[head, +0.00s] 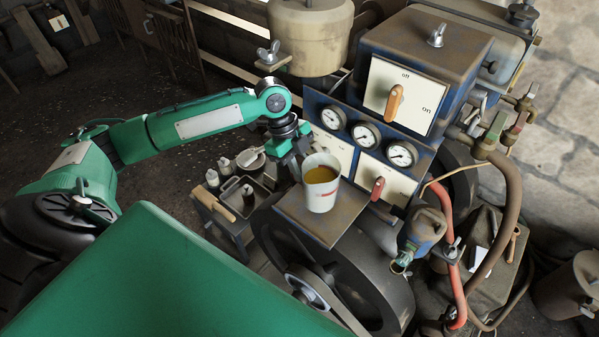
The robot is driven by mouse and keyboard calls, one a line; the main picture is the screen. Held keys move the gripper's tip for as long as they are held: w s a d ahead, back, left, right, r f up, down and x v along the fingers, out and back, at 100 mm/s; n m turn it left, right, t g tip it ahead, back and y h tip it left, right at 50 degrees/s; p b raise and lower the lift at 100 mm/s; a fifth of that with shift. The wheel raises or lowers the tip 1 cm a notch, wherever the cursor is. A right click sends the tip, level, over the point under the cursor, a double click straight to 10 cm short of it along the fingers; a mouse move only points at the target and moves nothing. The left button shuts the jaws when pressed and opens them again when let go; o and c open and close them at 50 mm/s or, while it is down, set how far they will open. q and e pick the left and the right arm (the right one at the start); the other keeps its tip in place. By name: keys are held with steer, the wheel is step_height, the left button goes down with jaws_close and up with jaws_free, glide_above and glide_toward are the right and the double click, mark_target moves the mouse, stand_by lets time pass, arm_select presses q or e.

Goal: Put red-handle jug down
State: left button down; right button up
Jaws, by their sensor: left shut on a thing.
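A white jug (320,192) with amber liquid in it and a small red mark low on its side is in the middle of the head view. It stands upright at the flat metal shelf (318,222) on the front of the engine. I cannot tell whether its base touches the shelf or is just above it. My left gripper (301,167) is at the left side of the jug, shut on it. The jug's handle is hidden by the gripper. My right gripper is not in view.
Behind the shelf is the engine's panel with several gauges (366,135), a red lever (377,188) and an orange on/off switch (394,101). A large dark wheel (375,275) is below.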

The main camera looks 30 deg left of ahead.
arm_select(q)
step_height(320, 180, down, 3)
steer(key=shift+r+p, duration=0.1)
steer(key=shift+p, duration=0.45)
steer(key=shift+f, duration=0.2)
steer(key=c, duration=1.4)
jaws_free()
steer(key=shift+s, duration=0.1)
steer(key=shift+o, duration=0.2)
steer(key=shift+r, duration=0.1)
